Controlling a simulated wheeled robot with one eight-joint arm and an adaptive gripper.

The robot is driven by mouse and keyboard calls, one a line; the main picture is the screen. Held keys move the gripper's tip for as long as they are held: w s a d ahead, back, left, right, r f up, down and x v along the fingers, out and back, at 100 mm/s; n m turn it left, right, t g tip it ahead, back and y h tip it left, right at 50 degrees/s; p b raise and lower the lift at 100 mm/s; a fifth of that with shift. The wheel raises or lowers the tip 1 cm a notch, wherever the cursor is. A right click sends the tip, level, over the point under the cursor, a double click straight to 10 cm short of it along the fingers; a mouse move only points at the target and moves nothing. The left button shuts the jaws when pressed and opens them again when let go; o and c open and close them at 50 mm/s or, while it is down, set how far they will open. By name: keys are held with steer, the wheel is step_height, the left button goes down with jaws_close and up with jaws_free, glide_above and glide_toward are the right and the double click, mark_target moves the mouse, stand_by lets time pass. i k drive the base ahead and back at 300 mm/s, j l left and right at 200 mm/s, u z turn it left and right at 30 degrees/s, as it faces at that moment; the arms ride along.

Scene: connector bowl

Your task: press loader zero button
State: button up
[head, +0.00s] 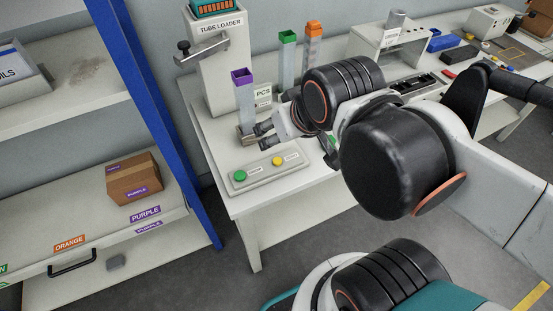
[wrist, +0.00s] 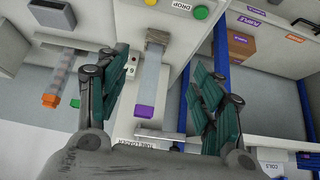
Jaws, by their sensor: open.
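The white tube loader (head: 222,75) stands at the back left of the bench, with a dark-knobbed lever on its front. Beside its base is a small box labelled PCS (head: 263,92). It also shows in the wrist view (wrist: 131,66) near my left finger, with a small red spot. I cannot tell for sure which button is the loader zero button. My gripper (head: 258,134) is open, low in front of the loader by the foot of the purple-topped tube. In the wrist view the tube (wrist: 147,92) lies between the open fingers (wrist: 160,62), apparently untouched.
A panel (head: 262,173) with green and yellow buttons sits at the bench's front. Green-topped (head: 287,55) and orange-topped (head: 312,45) tubes stand behind my wrist. A blue-posted shelf with a cardboard box (head: 134,179) is at left.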

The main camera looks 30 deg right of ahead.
mark_target(276, 161)
steer(key=k+j+z, duration=0.25)
steer(key=z, duration=0.15)
steer(key=k+j+z, duration=0.2)
steer(key=z, duration=0.15)
steer(key=k+j+z, duration=0.1)
steer(key=k+z, duration=0.3)
